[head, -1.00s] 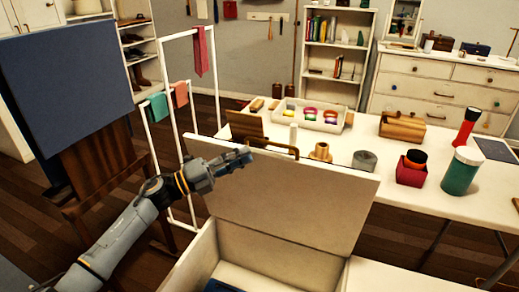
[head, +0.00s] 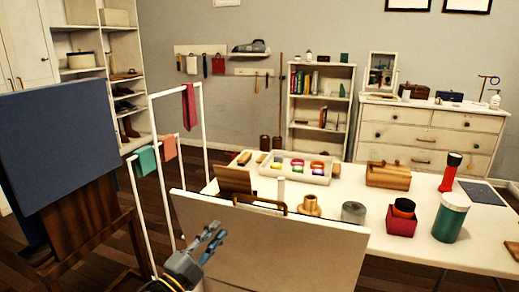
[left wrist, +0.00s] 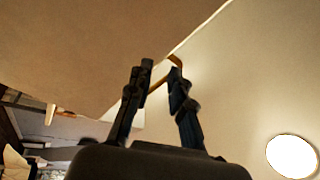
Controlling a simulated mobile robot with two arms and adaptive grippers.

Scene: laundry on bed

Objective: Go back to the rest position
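My left gripper (head: 214,243) is in front of the lower left part of a raised cream lid (head: 300,245). It also shows in the left wrist view (left wrist: 161,72), where its two dark fingers stand apart with nothing gripped between them. A brass handle (head: 260,203) sits at the lid's top edge, above and to the right of the gripper. The handle shows beyond the fingertips in the left wrist view (left wrist: 178,62). My right gripper is in neither view.
A white table (head: 335,200) behind the lid holds a tray (head: 295,178), a red box (head: 401,226), a green jar (head: 450,218) and wooden items. A white drying rack (head: 152,120) with cloths and a wooden chair (head: 90,220) stand at the left.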

